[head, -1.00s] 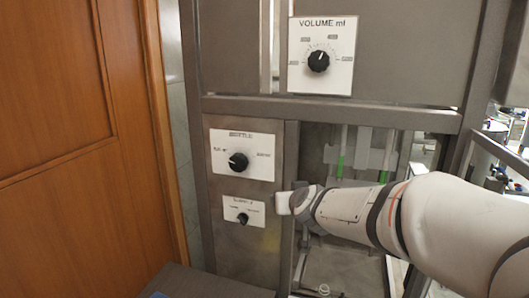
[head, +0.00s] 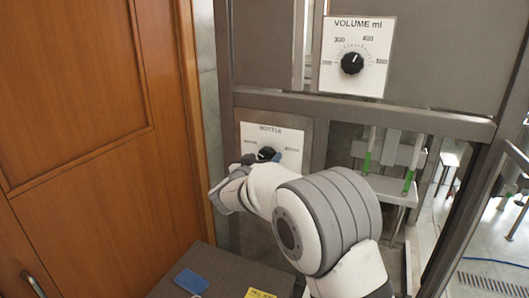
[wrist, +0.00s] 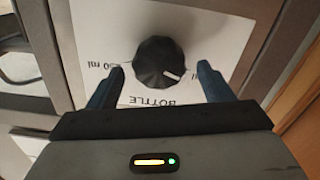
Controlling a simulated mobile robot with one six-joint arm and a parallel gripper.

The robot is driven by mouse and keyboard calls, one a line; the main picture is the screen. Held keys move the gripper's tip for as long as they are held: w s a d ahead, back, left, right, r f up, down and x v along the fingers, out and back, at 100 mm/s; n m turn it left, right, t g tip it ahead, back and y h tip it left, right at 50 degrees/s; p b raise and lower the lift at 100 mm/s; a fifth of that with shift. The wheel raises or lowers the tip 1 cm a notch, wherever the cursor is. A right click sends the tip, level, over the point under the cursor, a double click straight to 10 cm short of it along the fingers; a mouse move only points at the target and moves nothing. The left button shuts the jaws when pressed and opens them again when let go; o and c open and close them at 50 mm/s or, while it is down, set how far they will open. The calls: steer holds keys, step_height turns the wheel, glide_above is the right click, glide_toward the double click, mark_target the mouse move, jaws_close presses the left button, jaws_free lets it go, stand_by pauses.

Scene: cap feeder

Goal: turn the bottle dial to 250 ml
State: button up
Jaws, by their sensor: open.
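The bottle dial (wrist: 158,62) is a black round knob on a white panel (wrist: 200,28) marked BOTTLE, upside down in the wrist view. Its white pointer line points lower right there, toward a label mostly hidden by the right finger. The label at the left, ending in "50 ml", is partly covered by the left finger. My gripper (wrist: 160,70) is open, one dark blue finger on each side of the dial, with gaps visible. In the head view the dial (head: 266,154) shows just above my gripper, which is partly hidden by my wrist.
The volume dial (head: 352,63) sits on its own white panel higher up. A wooden door (head: 90,120) stands at the left. A dark surface with a blue item (head: 191,281) lies below. Bottles with green parts (head: 366,163) stand behind the frame at the right.

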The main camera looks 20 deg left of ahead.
steer(key=shift+w+d, duration=0.1)
steer(key=shift+w, duration=1.1)
